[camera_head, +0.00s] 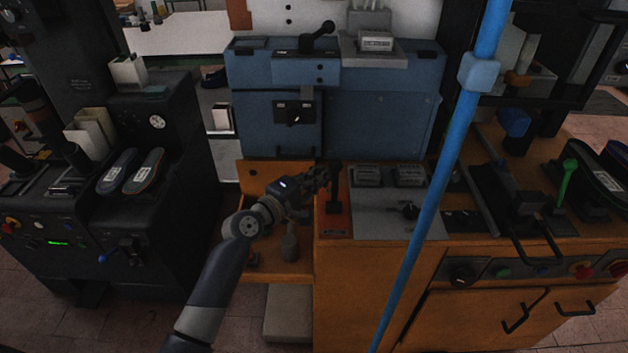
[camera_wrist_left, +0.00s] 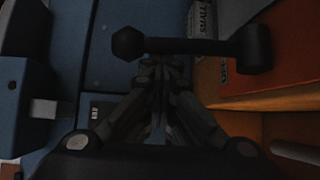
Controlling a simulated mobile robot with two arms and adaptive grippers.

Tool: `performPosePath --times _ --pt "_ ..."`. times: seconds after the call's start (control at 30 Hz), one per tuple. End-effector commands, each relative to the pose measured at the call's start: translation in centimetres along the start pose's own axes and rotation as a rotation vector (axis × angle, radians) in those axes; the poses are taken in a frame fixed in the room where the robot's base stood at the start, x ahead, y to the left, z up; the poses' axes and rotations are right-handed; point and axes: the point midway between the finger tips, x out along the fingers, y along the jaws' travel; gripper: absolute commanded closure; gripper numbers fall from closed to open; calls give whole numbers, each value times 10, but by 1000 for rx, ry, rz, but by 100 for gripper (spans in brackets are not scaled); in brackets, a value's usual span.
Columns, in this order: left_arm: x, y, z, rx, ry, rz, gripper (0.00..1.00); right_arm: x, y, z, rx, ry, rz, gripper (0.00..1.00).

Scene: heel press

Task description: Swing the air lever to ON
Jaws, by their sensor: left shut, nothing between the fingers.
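A black lever (camera_head: 334,186) with a knob at its end stands up from a red-orange plate (camera_head: 337,222) on the wooden bench. In the left wrist view the lever (camera_wrist_left: 195,46) lies across the picture, knob at the left and hub on the orange surface at the right. My left gripper (camera_head: 323,175) is shut and empty, its tips close beside the lever's upper part. In the left wrist view the fingertips (camera_wrist_left: 165,66) are just below the lever's shaft; I cannot tell whether they touch it.
A blue cabinet (camera_head: 378,115) stands behind the lever. A grey panel (camera_head: 372,222) with small boxes lies right of the plate. A blue pole (camera_head: 441,190) crosses the view further right. A dark machine (camera_head: 165,215) with shoe soles stands at the left.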

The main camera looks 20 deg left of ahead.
Motion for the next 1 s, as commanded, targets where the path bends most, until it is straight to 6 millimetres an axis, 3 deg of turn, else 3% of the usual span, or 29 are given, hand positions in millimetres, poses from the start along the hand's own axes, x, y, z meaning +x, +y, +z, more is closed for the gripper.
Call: performPosePath --times 0.03,0.1,0.33,0.53,1.0 --pt "0 -9 7 17 -11 22 100 18 0 2 0 0 1 48" --pt "-2 -11 10 47 -10 56 100 32 0 3 0 0 1 48" --pt "-13 -9 19 146 -12 169 100 68 4 7 -2 -1 5 48" --pt "-21 -4 26 165 -9 196 100 75 6 8 -3 -2 8 48" --pt "-31 -7 34 163 -9 192 100 72 6 8 -3 -1 7 48"
